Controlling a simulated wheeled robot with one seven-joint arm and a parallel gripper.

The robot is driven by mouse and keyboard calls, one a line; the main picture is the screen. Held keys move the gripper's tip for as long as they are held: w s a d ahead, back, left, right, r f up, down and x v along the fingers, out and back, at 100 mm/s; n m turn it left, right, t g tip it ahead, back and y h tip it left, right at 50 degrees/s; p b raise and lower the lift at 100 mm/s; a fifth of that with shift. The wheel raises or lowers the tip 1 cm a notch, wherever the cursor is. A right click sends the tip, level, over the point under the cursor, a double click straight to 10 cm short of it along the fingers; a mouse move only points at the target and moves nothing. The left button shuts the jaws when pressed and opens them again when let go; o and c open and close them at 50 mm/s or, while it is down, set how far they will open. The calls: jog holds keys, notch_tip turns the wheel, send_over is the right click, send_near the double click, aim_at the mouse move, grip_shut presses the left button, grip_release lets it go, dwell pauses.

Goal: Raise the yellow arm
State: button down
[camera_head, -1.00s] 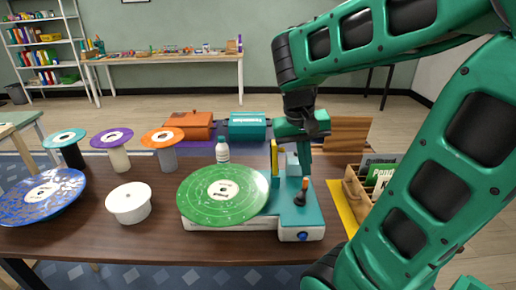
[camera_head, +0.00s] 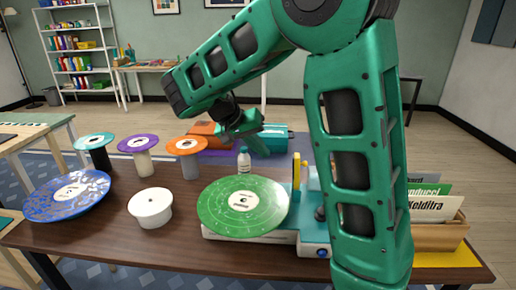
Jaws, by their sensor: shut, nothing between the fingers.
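The record player (camera_head: 312,236) is white with a teal top and stands at the table's front edge, a green record (camera_head: 240,207) on its left side. The yellow arm (camera_head: 296,170) shows as a narrow upright piece just right of the record. My own arm stands in front of the player's right part, so the yellow arm's full shape and the parts beside it are partly hidden. My gripper (camera_head: 250,138) is shut and empty. In the picture it is up and left of the yellow arm, above a white bottle (camera_head: 244,160), and apart from the yellow arm.
A white round tub (camera_head: 150,207), a blue record (camera_head: 68,195) and three discs on stands, teal (camera_head: 94,141), purple (camera_head: 138,143) and orange (camera_head: 187,145), fill the left. A wooden record crate (camera_head: 440,236) stands right. Orange and teal boxes lie behind my gripper.

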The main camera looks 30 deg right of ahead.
aim_at(299, 173)
jog(key=s+d+f, duration=0.2)
jog(key=d+f, duration=0.2)
jog(key=d, duration=0.3)
jog(key=shift+f, duration=0.25)
